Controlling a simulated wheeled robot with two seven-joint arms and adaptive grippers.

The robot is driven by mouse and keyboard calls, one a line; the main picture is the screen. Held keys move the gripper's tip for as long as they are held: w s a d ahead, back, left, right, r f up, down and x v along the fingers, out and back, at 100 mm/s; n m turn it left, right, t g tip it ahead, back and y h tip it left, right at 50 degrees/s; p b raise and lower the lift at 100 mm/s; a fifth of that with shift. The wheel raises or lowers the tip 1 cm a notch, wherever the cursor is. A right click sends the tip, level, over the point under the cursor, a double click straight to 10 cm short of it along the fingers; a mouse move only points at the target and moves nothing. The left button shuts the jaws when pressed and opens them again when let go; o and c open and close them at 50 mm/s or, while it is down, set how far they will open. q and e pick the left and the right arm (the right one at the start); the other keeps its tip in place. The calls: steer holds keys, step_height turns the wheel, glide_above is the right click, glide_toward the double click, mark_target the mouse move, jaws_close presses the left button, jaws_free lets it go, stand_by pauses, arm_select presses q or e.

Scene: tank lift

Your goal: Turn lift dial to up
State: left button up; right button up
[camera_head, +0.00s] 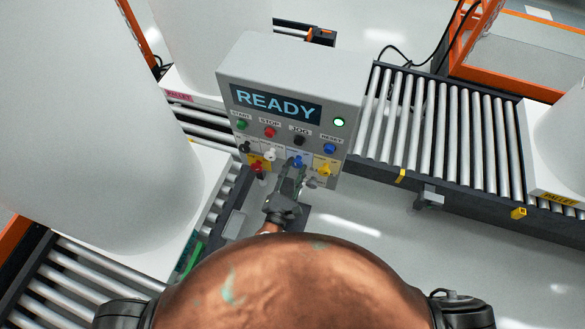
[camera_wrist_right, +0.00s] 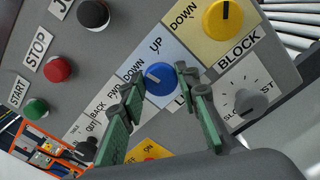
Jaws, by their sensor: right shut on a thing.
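The grey control panel (camera_head: 290,75) stands ahead with its screen reading READY. The blue lift dial (camera_head: 297,161) is in its lower row; it also shows in the right wrist view (camera_wrist_right: 160,80) on a pale blue plate with the labels UP (camera_wrist_right: 155,45) and DOWN (camera_wrist_right: 134,71). A short pale mark on the dial's face lies on its left side, seemingly nearer DOWN. My right gripper (camera_head: 291,176) is at the dial, its two green-padded fingers on either side of it, shut on it. My left gripper is not in view.
Roller conveyors (camera_head: 430,110) run behind and right of the panel. Large white tanks (camera_head: 85,130) stand at the left.

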steer(key=m+b, duration=0.3)
steer(key=m, duration=0.2)
steer(key=shift+f, duration=0.15)
steer(key=shift+m+b, duration=1.5)
steer(key=shift+m, duration=0.8)
steer(key=o, duration=1.2)
steer(key=shift+c, duration=0.2)
steer(key=shift+s, duration=0.15)
